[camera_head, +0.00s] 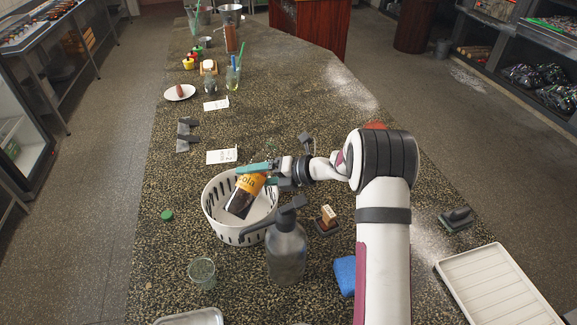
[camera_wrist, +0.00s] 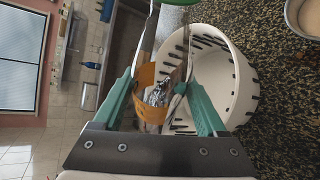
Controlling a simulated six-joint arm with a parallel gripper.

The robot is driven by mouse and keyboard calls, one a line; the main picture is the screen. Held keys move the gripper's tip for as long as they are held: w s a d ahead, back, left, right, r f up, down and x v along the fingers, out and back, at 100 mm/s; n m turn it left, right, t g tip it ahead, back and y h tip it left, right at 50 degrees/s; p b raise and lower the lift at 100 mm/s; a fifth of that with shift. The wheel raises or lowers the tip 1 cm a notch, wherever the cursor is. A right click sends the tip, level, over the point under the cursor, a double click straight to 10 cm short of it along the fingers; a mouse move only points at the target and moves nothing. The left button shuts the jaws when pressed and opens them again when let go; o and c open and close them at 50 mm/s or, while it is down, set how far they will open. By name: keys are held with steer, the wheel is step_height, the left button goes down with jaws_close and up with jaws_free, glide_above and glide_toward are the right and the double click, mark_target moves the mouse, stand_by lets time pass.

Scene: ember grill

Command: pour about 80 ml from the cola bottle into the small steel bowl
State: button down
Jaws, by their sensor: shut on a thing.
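The cola bottle (camera_head: 241,195) has an orange label and dark contents. It leans at a slant, its lower part over or inside the white slotted basket (camera_head: 212,218); I cannot tell if it touches the basket. My gripper (camera_head: 258,175) has teal fingers shut on the bottle. In the wrist view the fingers flank the orange label (camera_wrist: 147,105), beside the basket (camera_wrist: 235,85). A round, pale-rimmed vessel (camera_wrist: 305,18) is cut off at the wrist view's top right; I cannot tell if it is the small steel bowl. I cannot identify that bowl in the head view.
A glass (camera_head: 202,273) and a green cap (camera_head: 167,214) are to the left. A brush (camera_head: 328,218) and blue sponge (camera_head: 345,275) lie right. A white tray (camera_head: 495,285) is at far right.

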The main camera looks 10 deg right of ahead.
mark_target(263, 152)
stand_by(0.4)
steer(key=shift+w+d+f+n+h, duration=0.15)
steer(key=shift+w+d+n+h, duration=0.1)
steer(key=shift+n+h, duration=0.15)
steer(key=r+n, duration=0.1)
steer(key=w+d+r+t+h, duration=0.1)
steer(key=w+d+r+n, duration=0.1)
steer(key=shift+n+t+h, duration=0.3)
steer(key=shift+h, duration=0.1)
steer(key=shift+w+r+n+t+h, duration=0.1)
steer(key=shift+r+n+t+h, duration=0.1)
steer(key=shift+n+t+h, duration=0.15)
steer(key=r, duration=0.2)
steer(key=r+n+t, duration=0.1)
steer(key=shift+w+d+r+h, duration=0.2)
steer(key=shift+w+r+h, duration=0.05)
steer(key=shift+w+h, duration=0.1)
steer(key=shift+w+d+r+n+t+h+p, duration=0.15)
steer(key=shift+w+d+n+t+h+p, duration=0.1)
steer(key=shift+w+n+t, duration=0.35)
steer(key=shift+w+d+r+n+t+h+p, duration=0.1)
steer(key=shift+w+n+t+h, duration=0.2)
steer(key=shift+n, duration=0.35)
stand_by(0.7)
